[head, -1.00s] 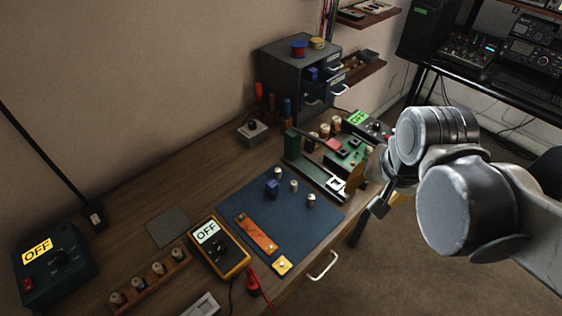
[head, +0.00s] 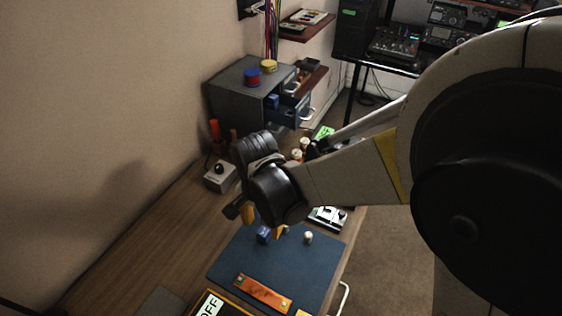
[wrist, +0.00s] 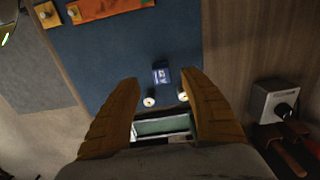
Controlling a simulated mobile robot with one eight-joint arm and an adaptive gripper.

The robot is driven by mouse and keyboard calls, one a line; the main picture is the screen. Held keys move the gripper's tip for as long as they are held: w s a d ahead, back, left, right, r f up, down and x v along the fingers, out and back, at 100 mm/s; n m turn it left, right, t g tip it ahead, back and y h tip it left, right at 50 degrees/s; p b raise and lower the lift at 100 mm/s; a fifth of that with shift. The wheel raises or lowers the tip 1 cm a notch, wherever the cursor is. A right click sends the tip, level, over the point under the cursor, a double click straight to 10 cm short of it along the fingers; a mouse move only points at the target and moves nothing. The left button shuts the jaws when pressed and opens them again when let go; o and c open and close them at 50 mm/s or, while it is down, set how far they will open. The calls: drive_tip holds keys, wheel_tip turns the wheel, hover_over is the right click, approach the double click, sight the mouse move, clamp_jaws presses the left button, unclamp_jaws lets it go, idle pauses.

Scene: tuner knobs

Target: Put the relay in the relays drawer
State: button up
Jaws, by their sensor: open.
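A small blue block, likely the relay (head: 264,236), lies on the dark blue mat (head: 310,262). In the wrist view the blue block (wrist: 161,75) has pale print on top and lies between and just beyond my fingertips. My gripper (head: 264,222) is open and empty above the mat, its yellow-orange fingers (wrist: 160,84) spread around the block's direction. Contact with the block is not visible. The grey drawer cabinet (head: 235,95) stands at the back, with a blue-fronted drawer (head: 289,113) pulled out and a blue item inside. I cannot read any drawer label.
Small pale cylinders (wrist: 149,101) stand close to the block; another (head: 308,238) is on the mat. An orange strip (head: 263,293) lies at the mat's front. A grey switch box (head: 220,177) stands to the left. A green board shows between my fingers (wrist: 162,126).

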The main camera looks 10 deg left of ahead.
sight(264, 232)
drive_tip(key=f+b, duration=0.1)
drive_tip(key=f, duration=0.2)
drive_tip(key=f+b, duration=0.1)
drive_tip(key=f, duration=0.1)
drive_tip(key=shift+w+f+b, duration=0.15)
drive_tip(key=shift+w+b, duration=0.1)
drive_tip(key=shift+b, duration=0.1)
clamp_jaws()
